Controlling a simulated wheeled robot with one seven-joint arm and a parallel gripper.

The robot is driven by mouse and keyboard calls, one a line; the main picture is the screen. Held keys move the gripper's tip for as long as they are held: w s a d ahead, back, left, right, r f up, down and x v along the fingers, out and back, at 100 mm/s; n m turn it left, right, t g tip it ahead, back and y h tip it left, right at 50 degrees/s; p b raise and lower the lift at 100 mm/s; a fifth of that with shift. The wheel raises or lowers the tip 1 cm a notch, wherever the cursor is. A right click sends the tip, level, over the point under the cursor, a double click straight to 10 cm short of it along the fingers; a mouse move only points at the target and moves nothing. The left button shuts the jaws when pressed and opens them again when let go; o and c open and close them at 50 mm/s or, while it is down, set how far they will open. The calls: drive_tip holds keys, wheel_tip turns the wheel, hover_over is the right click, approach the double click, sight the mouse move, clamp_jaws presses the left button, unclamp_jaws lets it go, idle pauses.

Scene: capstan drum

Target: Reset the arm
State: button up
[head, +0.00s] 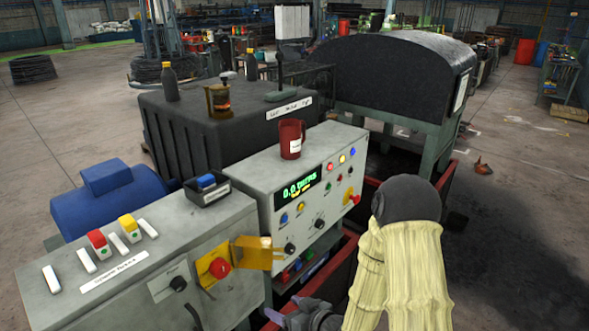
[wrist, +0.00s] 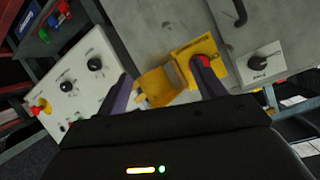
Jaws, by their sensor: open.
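My arm, in a cream pleated sleeve, comes down the right side of the head view. My gripper (head: 290,315) is low at the bottom edge there, in front of the control panels and partly cut off. In the wrist view my gripper (wrist: 162,72) is open, with its two dark purple-grey fingers apart. A yellow hinged cover (wrist: 157,86) shows between the fingers, standing open beside a red button on a yellow plate (wrist: 194,60). In the head view the red button (head: 220,268) and the open cover (head: 258,253) are up and left of my gripper. I cannot tell whether a finger touches them.
The grey console (head: 130,280) carries coloured rockers and a black knob. The panel (head: 300,190) beside it has a lit display, knobs and a red mug (head: 291,138) on top. Red-edged bins lie below, close to my arm. Open floor (head: 520,220) is at right.

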drive_tip(key=s+d+r+m+g+h+p, duration=0.1)
drive_tip(key=d+r+h, duration=0.25)
drive_tip(key=d, duration=0.25)
drive_tip(key=d+r+m+g+h+p, duration=0.1)
drive_tip(key=d+r+g+h, duration=0.1)
drive_tip(key=d+r+h, duration=0.3)
drive_tip(key=s+d+r+m+g+h+p, duration=0.1)
drive_tip(key=s+d+r+m+g, duration=0.2)
drive_tip(key=s, duration=0.8)
drive_tip(key=d+r, duration=0.2)
drive_tip(key=d, duration=0.1)
drive_tip(key=shift+r+m+g, duration=0.25)
drive_tip(key=shift+m+g, duration=0.05)
drive_tip(key=shift+m, duration=0.1)
drive_tip(key=shift+d, duration=0.1)
